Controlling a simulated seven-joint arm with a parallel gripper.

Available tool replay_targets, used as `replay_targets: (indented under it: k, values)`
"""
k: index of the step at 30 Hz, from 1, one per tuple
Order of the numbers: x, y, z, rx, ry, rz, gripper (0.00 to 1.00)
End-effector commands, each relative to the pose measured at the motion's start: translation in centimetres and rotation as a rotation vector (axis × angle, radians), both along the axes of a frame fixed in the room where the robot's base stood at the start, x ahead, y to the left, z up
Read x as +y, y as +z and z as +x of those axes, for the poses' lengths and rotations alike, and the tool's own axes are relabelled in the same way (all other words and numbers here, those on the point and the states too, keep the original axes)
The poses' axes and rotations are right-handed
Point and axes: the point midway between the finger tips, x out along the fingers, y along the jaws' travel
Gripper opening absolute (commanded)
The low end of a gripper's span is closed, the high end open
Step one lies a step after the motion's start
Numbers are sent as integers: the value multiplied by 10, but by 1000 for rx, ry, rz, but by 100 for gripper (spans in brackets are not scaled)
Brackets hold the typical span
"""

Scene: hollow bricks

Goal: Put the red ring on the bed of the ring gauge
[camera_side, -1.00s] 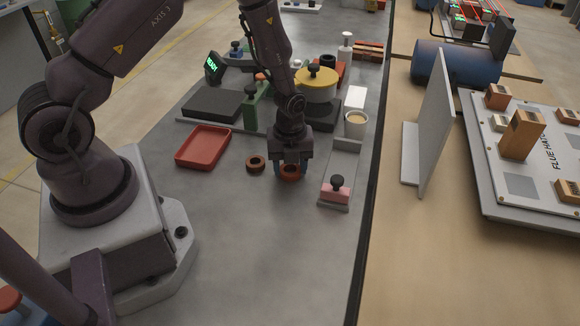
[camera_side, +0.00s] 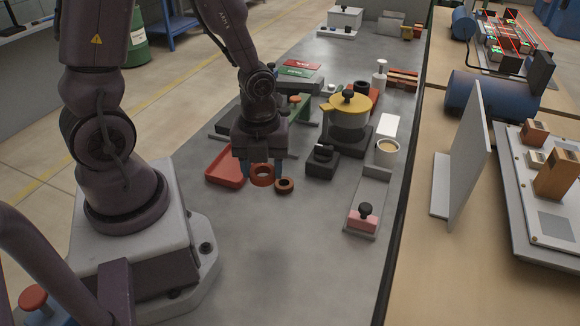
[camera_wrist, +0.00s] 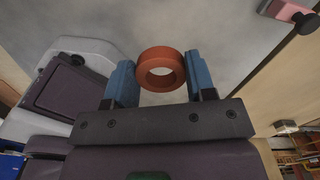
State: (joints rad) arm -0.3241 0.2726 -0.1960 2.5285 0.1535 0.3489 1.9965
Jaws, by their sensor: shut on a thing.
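My gripper (camera_side: 262,168) points down with its blue fingers shut on the red ring (camera_side: 262,178), near the red tray. In the wrist view the red ring (camera_wrist: 143,72) sits between both blue fingertips, its hole facing the camera. Its exact height above the table is hard to tell. A long grey bed (camera_side: 372,187) with a pink block (camera_side: 362,218) and black knob lies to the right. It looks like the ring gauge, though I cannot be sure. Its bare part behind the block looks empty. The red ring is apart from it.
A smaller brown ring (camera_side: 284,185) lies just right of my gripper. The red tray (camera_side: 222,180) is at left. The front table is clear.

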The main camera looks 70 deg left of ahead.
Motion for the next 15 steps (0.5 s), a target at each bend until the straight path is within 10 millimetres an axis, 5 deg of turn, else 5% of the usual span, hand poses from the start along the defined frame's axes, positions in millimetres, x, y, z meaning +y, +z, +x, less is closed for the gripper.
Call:
replay_targets:
  k: [7, 15]
  values:
    - [-6, -1, -3, 8, -20, -8, 28]
    - [-21, 2, 69, -12, -92, -18, 28]
